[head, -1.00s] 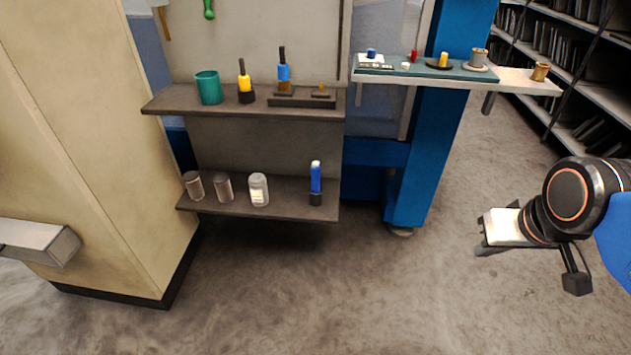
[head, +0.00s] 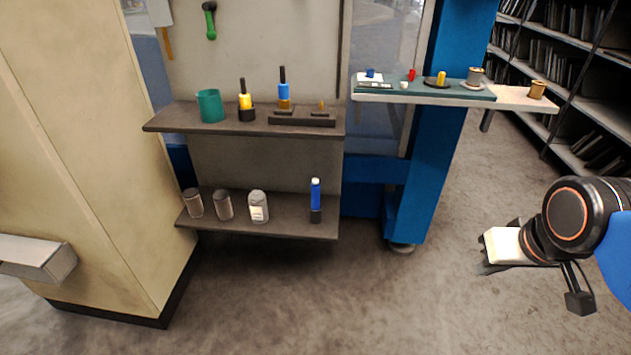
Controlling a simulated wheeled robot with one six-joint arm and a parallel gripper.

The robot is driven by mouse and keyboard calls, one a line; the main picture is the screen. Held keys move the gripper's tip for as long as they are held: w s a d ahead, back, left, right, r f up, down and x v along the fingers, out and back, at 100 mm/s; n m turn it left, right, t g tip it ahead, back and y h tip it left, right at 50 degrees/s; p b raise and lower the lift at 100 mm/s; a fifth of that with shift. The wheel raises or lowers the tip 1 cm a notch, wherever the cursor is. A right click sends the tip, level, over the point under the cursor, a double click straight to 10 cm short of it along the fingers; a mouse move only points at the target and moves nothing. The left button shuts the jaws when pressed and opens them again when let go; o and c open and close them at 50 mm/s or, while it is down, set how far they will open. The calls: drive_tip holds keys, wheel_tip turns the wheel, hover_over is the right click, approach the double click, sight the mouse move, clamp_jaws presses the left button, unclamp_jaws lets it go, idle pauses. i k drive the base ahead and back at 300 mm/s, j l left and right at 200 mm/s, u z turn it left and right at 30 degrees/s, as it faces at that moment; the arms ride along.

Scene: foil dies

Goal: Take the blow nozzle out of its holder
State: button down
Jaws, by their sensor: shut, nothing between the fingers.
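A slim blue piece with a pale tip (head: 315,193) stands upright in a small black holder (head: 316,215) on the lower shelf, near its right end. It looks most like the blow nozzle, but it is small and I cannot be sure. A yellow piece with a dark stem (head: 245,99) stands in a black cup on the upper shelf. A blue piece with a dark stem (head: 284,91) stands in a dark block beside it. My gripper (head: 484,268) is at the right, over open floor, well apart from the shelves. It is shut and empty.
The upper shelf (head: 165,121) also bears a teal cup (head: 210,106). Several cans stand on the left of the lower shelf (head: 285,227). A blue post (head: 430,150) and a ledge with small items (head: 525,104) stand right of the shelves. The floor in front is clear.

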sight(314, 188)
drive_tip(key=i+j, duration=0.25)
drive_tip(key=j, duration=0.15)
drive_tip(key=i+j, duration=0.5)
drive_tip(key=j, duration=0.25)
drive_tip(key=i+j, duration=0.25)
drive_tip(key=j, duration=0.15)
drive_tip(key=k+l+u, duration=0.25)
drive_tip(key=k+l, duration=0.2)
drive_tip(key=l, duration=0.2)
drive_tip(key=k+l+u, duration=0.3)
drive_tip(key=k+l, duration=0.15)
drive_tip(key=l, duration=0.15)
